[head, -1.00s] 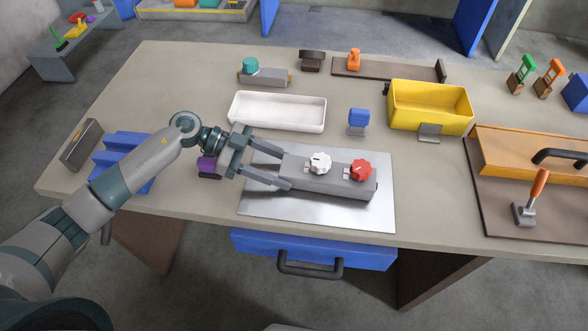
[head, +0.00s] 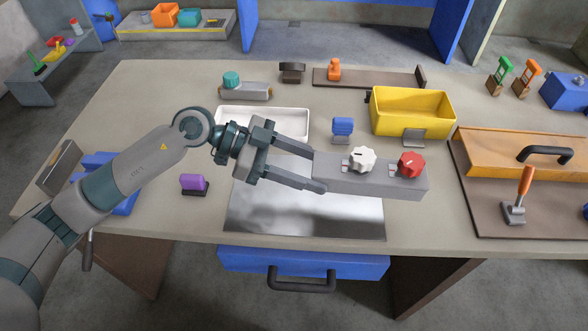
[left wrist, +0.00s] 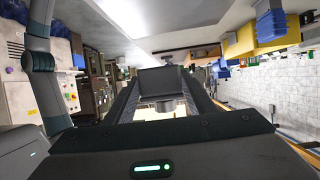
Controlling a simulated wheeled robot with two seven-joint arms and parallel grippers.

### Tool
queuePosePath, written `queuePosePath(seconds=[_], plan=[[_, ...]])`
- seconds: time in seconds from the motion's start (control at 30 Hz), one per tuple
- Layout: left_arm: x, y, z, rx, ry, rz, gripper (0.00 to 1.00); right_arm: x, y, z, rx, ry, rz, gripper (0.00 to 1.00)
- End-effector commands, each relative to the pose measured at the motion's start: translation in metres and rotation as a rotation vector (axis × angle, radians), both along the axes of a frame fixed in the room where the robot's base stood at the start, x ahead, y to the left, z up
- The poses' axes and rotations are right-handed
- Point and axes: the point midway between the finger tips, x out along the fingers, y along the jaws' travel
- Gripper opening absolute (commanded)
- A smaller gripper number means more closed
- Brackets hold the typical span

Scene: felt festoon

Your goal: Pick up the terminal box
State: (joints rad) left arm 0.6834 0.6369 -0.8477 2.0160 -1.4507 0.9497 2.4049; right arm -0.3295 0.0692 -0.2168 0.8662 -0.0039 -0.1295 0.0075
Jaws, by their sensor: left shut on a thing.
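The terminal box is a long grey box (head: 375,183) with a white knob (head: 363,159) and a red knob (head: 411,164) on its top. It is held roughly level above the shiny metal plate (head: 300,217), reaching past the plate's right edge. My left gripper (head: 314,168) is shut on the box's left end, one finger on each side. In the left wrist view a dark box end (left wrist: 162,82) shows between the fingers. My right gripper is not in view.
A white tray (head: 262,122), a blue switch-like piece (head: 343,127) and a yellow bin (head: 410,112) stand behind the box. An orange case (head: 500,155) with a dark handle lies to the right. A purple piece (head: 193,182) sits left of the plate. A blue drawer (head: 235,261) is below the tabletop.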

Motion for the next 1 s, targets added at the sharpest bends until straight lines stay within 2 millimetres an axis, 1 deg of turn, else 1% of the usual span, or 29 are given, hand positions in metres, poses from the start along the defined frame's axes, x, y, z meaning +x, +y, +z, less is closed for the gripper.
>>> queuePosePath(seconds=[0.17, 0.67, 0.87, 1.0], plan=[[-0.002, -0.007, 0.005, -0.002, -0.002, 0.0, 0.12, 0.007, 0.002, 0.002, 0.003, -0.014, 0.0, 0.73], [-0.003, -0.007, 0.005, -0.001, -0.001, 0.001, 0.12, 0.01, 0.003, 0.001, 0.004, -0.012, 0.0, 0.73], [0.0, -0.001, -0.003, 0.0, 0.001, 0.002, 0.12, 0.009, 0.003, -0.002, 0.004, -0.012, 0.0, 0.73], [0.004, 0.01, -0.014, 0.0, 0.002, 0.002, 0.12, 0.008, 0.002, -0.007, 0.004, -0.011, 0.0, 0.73]])
